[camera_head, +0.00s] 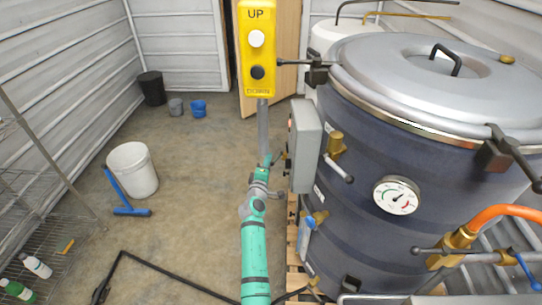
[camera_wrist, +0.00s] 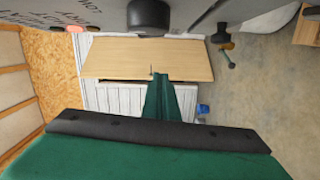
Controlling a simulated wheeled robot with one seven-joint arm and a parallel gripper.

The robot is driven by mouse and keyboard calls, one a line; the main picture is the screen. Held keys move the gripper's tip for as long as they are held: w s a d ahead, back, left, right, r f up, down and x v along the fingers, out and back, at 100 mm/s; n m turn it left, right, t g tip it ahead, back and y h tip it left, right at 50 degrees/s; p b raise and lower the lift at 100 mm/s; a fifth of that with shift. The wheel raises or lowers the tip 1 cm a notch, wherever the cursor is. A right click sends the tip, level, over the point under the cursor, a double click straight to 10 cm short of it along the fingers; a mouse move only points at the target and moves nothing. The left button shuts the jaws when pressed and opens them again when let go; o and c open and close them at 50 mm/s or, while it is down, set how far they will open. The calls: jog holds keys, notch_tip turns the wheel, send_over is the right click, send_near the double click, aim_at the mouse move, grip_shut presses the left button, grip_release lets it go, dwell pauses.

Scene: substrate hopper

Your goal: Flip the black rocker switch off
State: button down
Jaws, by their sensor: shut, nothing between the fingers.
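A grey control box (camera_head: 305,145) is on the left side of the dark tank, with its front turned away in the head view. In the wrist view the box's grey face (camera_wrist: 110,14) runs along the top edge, with printed lettering. A black block (camera_wrist: 148,17) stands out from it and may be the rocker switch; its tilt cannot be told. A dark round knob (camera_wrist: 222,20) is to its right. My gripper (camera_head: 266,162) is left of the box, close to it in the picture. In the wrist view its green fingers (camera_wrist: 160,80) are together and empty, below the black block.
The dark tank (camera_head: 350,130) with its gauge (camera_head: 396,195) fills the right. A yellow UP/DOWN pendant (camera_head: 257,50) hangs above my gripper. A white bucket (camera_head: 132,170) and blue squeegee (camera_head: 130,210) are at left.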

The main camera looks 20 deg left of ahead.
jog(key=s+d, duration=0.1)
jog(key=s, duration=0.5)
jog(key=shift+s, duration=0.3)
jog(key=shift+w+f, duration=0.1)
jog(key=shift+f, duration=0.05)
jog(key=s+d+f+m+g, duration=0.1)
jog(key=s+d+f+m, duration=0.3)
jog(key=s, duration=0.6)
jog(key=s+d+f+m, duration=0.1)
jog(key=s+d+f, duration=0.55)
jog(key=s, duration=0.45)
jog(key=s+d+f+m+g, duration=0.1)
jog(key=s+d+f+m, duration=0.2)
jog(key=s+d+f, duration=0.5)
jog(key=s+d+r+m, duration=0.2)
jog(key=s+r, duration=0.3)
jog(key=s, duration=0.4)
jog(key=s+d+r+m+h, duration=0.1)
jog(key=s+r+m, duration=0.3)
jog(key=s, duration=0.6)
jog(key=s+d+r+m+h, duration=0.1)
jog(key=s+d+r+m, duration=0.2)
jog(key=s+r, duration=0.5)
jog(key=shift+s+d+m, duration=0.15)
jog(key=shift+s+m, duration=0.45)
jog(key=shift+s, duration=0.3)
